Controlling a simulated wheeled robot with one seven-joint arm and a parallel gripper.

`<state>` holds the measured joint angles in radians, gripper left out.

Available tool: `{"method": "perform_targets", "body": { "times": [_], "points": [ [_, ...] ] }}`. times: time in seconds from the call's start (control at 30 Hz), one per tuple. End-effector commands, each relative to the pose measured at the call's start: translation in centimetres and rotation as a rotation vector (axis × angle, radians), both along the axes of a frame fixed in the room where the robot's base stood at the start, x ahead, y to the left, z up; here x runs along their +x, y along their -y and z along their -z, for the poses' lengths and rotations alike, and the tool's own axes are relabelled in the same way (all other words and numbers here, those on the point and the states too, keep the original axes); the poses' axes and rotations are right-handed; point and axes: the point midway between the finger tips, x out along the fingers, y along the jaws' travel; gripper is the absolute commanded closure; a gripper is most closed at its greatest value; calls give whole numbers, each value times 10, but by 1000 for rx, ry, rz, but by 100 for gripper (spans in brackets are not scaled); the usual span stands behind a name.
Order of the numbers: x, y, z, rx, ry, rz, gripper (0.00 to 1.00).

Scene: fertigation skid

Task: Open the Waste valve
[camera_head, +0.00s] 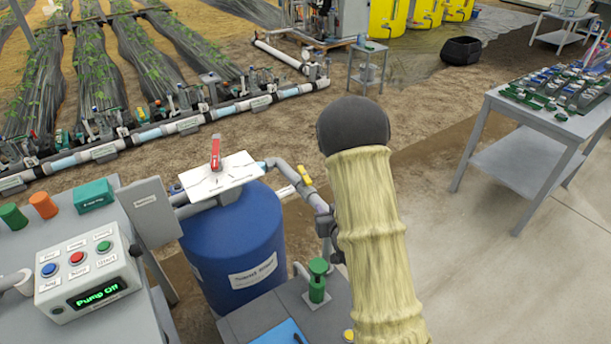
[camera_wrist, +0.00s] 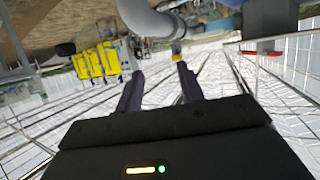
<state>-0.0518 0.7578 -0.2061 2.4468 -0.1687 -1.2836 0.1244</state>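No label reading Waste is legible, so I cannot tell which valve is the Waste valve. A yellow valve handle (camera_head: 305,175) sits on the grey pipe (camera_head: 286,172) right of the blue tank. In the wrist view, a small yellow part (camera_wrist: 178,57) on a grey pipe (camera_wrist: 150,18) appears just beyond the right fingertip; contact cannot be told. A red lever (camera_head: 215,152) stands upright on the white plate (camera_head: 222,174) above the tank; a red part (camera_wrist: 262,53) also shows in the wrist view. My gripper (camera_wrist: 160,70) is open, with nothing seen between its fingers; the head view does not show it.
The blue tank (camera_head: 235,250) stands beside a control box (camera_head: 88,275) whose display reads "Pump Off". A green valve (camera_head: 317,280) is near my arm. A table (camera_head: 520,160) with many small parts is at right. Open floor (camera_head: 500,270) lies at lower right.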

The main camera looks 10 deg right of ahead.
Motion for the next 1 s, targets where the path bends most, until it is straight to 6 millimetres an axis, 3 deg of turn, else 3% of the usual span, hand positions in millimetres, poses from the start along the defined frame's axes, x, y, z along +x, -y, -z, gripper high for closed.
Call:
{"method": "perform_targets", "body": {
  "times": [0.27,0.47,0.67,1.0],
  "points": [
    [-26,-2,-16,-4,-236,48,62],
    [-58,-6,-27,-3,-414,66,62],
    [-100,-14,-41,0,-593,68,62],
    [-187,-30,-67,2,-887,43,62]
  ]
}}
